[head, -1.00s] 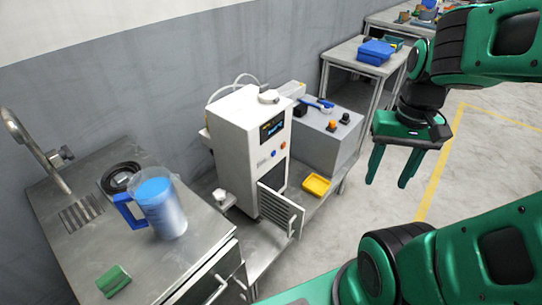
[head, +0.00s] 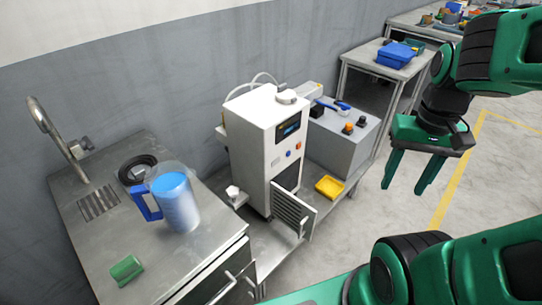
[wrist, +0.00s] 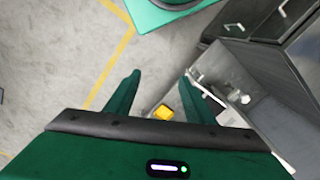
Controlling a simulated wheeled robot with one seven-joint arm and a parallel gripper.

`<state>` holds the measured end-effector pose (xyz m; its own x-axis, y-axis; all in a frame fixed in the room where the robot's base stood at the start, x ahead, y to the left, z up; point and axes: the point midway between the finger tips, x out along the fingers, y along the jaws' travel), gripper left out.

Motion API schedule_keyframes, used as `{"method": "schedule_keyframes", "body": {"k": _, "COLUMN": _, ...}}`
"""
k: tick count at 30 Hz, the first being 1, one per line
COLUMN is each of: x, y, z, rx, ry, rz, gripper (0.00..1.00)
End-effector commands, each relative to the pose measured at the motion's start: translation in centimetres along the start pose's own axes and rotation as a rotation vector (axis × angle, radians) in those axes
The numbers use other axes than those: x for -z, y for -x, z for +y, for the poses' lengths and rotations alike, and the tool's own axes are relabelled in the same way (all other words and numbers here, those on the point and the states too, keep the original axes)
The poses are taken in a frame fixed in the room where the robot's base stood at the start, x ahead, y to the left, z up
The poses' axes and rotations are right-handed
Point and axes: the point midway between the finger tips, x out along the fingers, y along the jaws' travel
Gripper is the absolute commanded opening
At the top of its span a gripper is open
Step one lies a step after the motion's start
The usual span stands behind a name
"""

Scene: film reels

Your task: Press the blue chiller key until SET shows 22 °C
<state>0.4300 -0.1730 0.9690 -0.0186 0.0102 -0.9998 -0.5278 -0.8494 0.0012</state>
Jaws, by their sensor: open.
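The white chiller (head: 262,135) stands on a low metal cart in the middle of the head view. Its dark display (head: 288,127) is lit, but too small to read. The blue key (head: 289,153) is on the front below the display, with an orange-red key (head: 298,146) to its right. The louvred door (head: 294,214) at the bottom front is swung open. My gripper (head: 405,188) is open and empty, pointing down in the air to the right of the chiller, well apart from it. It also shows in the wrist view (wrist: 158,85).
A counter (head: 215,255) at left holds a jug of blue liquid (head: 175,200), a black coil and a green object (head: 126,270). A grey box (head: 345,150) and yellow tray (head: 329,187) share the cart. The floor at right is clear.

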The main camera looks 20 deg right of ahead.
Motion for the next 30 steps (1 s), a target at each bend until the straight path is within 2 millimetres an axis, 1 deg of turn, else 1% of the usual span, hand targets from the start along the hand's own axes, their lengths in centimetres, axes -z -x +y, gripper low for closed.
{"method": "schedule_keyframes", "body": {"k": 7, "x": 0.00, "y": 0.00, "z": 0.00, "rx": 0.000, "ry": 0.000, "rz": 0.000, "gripper": 0.49}}
{"method": "schedule_keyframes", "body": {"k": 8, "x": 0.00, "y": 0.00, "z": 0.00, "rx": 0.000, "ry": 0.000, "rz": 0.000, "gripper": 0.46}}
{"method": "schedule_keyframes", "body": {"k": 9, "x": 0.00, "y": 0.00, "z": 0.00, "rx": 0.000, "ry": 0.000, "rz": 0.000, "gripper": 0.37}}
{"method": "schedule_keyframes", "body": {"k": 11, "x": 0.00, "y": 0.00, "z": 0.00, "rx": 0.000, "ry": 0.000, "rz": 0.000, "gripper": 0.23}}
{"method": "schedule_keyframes", "body": {"k": 12, "x": 0.00, "y": 0.00, "z": 0.00, "rx": 0.000, "ry": 0.000, "rz": 0.000, "gripper": 0.13}}
{"method": "schedule_keyframes", "body": {"k": 14, "x": 0.00, "y": 0.00, "z": 0.00, "rx": 0.000, "ry": 0.000, "rz": 0.000, "gripper": 0.00}}
{"method": "schedule_keyframes", "body": {"k": 30, "x": 0.00, "y": 0.00, "z": 0.00, "rx": 0.000, "ry": 0.000, "rz": 0.000, "gripper": 0.00}}
